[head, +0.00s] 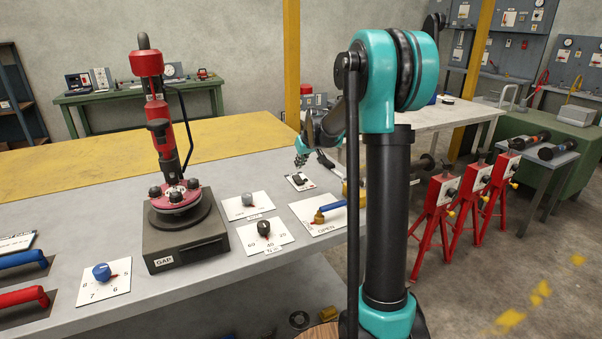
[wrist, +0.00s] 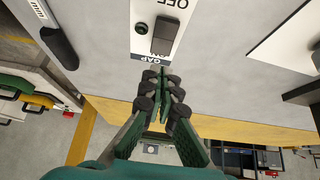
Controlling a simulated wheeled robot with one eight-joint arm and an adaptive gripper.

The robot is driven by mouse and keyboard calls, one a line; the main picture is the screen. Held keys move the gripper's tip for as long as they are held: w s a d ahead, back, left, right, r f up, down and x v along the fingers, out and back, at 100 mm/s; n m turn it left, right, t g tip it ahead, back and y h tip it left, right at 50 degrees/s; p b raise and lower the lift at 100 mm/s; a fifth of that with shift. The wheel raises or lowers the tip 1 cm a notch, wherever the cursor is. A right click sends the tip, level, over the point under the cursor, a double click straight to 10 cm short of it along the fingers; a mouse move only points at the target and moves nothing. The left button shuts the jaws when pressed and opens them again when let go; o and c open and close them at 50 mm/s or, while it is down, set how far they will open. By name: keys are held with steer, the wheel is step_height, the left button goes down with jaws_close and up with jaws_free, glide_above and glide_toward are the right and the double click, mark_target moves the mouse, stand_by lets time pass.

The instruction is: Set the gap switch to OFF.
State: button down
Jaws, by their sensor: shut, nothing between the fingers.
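The gap switch is a black rocker (wrist: 164,36) on a white plate (head: 306,184) on the grey bench. In the wrist view the plate is upside down, with "OFF" at its far end and a "GAP" label at the end near my fingers. A small dark green round lamp (wrist: 142,28) sits beside the rocker. Which way the rocker is tipped is hard to tell. My gripper (wrist: 160,74) is shut and empty, its fingertips at the label end, just short of the rocker. In the head view my gripper (head: 301,158) is above and behind the plate; contact cannot be told.
A blue-handled valve (head: 330,208), a black knob (head: 264,228) and a grey knob (head: 247,199) are on nearby plates. A red machine (head: 168,150) stands on a dark base labelled GAP to the left. A yellow surface (head: 100,145) lies behind the bench.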

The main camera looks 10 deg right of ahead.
steer(key=s+d+r, duration=0.2)
steer(key=s+r, duration=0.4)
steer(key=shift+s+r, duration=0.15)
steer(key=shift+s, duration=0.2)
steer(key=shift+d, duration=0.1)
